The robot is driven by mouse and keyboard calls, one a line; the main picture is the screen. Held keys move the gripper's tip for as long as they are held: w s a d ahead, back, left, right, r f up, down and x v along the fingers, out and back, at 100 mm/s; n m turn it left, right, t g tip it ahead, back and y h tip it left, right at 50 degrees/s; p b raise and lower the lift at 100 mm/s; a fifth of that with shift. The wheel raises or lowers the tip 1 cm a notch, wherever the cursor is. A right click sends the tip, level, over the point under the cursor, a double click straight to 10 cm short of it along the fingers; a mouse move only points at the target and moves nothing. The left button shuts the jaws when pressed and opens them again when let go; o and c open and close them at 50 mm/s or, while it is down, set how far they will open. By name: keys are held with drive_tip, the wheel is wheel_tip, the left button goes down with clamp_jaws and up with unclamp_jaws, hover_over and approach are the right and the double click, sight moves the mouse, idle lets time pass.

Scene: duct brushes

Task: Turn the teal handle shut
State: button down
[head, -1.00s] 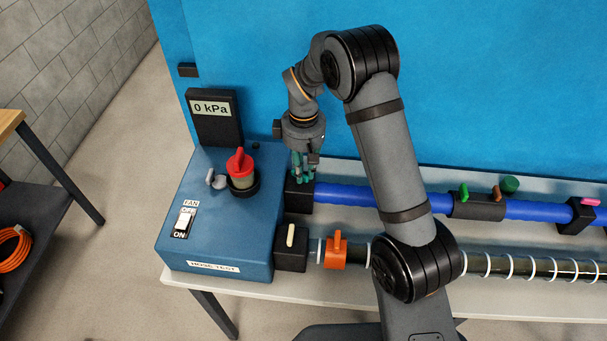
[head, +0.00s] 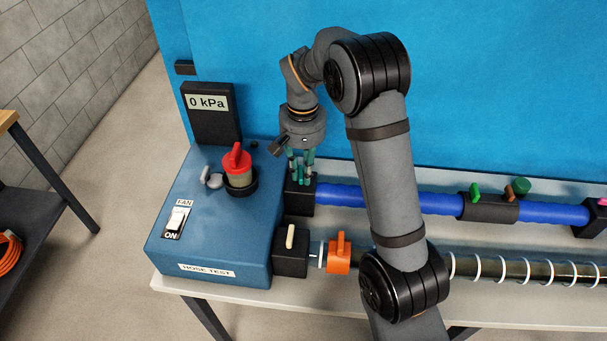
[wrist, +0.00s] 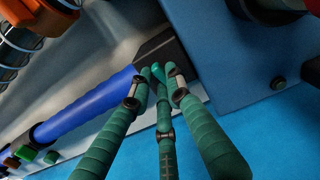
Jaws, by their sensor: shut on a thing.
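The teal handle (wrist: 158,72) shows as a small teal piece between my fingertips in the wrist view. It is at the black block (wrist: 165,50) where the blue hose ends; most of it is hidden by the fingers. In the head view this block (head: 300,198) sits against the right side of the blue test box, and my fingers cover the handle. My gripper (head: 301,180) has green-wrapped fingers, points down above the block, and is shut on the teal handle. The handle's exact angle cannot be told.
A red-handled valve (head: 237,165) stands on the test box (head: 215,245), near the fan switch (head: 176,220) and a 0 kPa gauge (head: 207,103). A front block with a cream handle (head: 290,237) and an orange-handled coupling (head: 340,252) lie nearer. A blue wall (head: 480,80) stands behind.

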sight(302, 175)
drive_tip(key=shift+m+b, duration=0.5)
drive_tip(key=shift+m, duration=0.5)
drive_tip(key=c, duration=1.6)
unclamp_jaws()
drive_tip(key=shift+a, duration=0.1)
drive_tip(key=shift+c, duration=0.2)
drive_tip(key=shift+r, duration=0.1)
wheel_tip(302, 175, up, 12)
